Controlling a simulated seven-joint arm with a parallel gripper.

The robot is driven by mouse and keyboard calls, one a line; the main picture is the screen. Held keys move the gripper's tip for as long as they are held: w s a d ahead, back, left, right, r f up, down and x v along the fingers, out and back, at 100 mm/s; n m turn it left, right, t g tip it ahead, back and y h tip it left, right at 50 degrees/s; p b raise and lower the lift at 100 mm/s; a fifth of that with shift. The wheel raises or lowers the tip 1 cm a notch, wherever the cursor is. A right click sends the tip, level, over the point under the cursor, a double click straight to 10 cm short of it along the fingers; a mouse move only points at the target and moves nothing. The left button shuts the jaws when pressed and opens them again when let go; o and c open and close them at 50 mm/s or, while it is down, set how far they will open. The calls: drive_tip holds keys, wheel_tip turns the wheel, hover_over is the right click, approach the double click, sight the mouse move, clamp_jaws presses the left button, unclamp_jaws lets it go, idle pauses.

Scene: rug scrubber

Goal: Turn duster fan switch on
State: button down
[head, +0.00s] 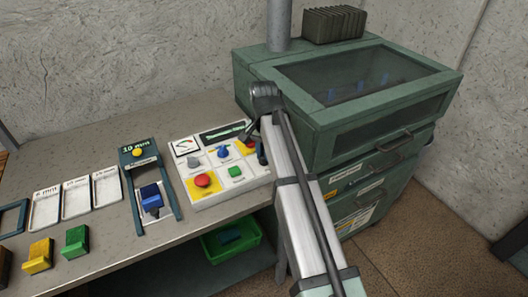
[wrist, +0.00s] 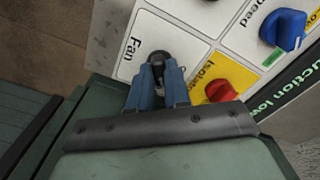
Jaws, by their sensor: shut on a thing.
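The control panel (head: 215,193) is a white box on the bench, with a cell marked "Fan" (wrist: 129,48) in the wrist view. The black fan switch (wrist: 158,58) stands in that cell. My gripper (wrist: 161,72) has its blue fingers shut on the switch, which they partly cover. In the head view my gripper (head: 262,156) is at the panel's right end, and the switch is hard to make out there. I cannot tell which position the switch is in.
A red switch on yellow (wrist: 220,91) is close beside my fingers. A blue knob (wrist: 288,29) is farther off. The panel also has a red button (head: 203,180) and a green button (head: 236,171). A green cabinet (head: 385,120) stands at the right, close to my arm.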

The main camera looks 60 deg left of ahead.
drive_tip(key=shift+m, duration=0.6)
drive_tip(key=c, duration=1.1)
unclamp_jaws()
drive_tip(key=shift+r, duration=0.15)
wheel_tip(320, 180, up, 14)
drive_tip(key=shift+f, duration=0.2)
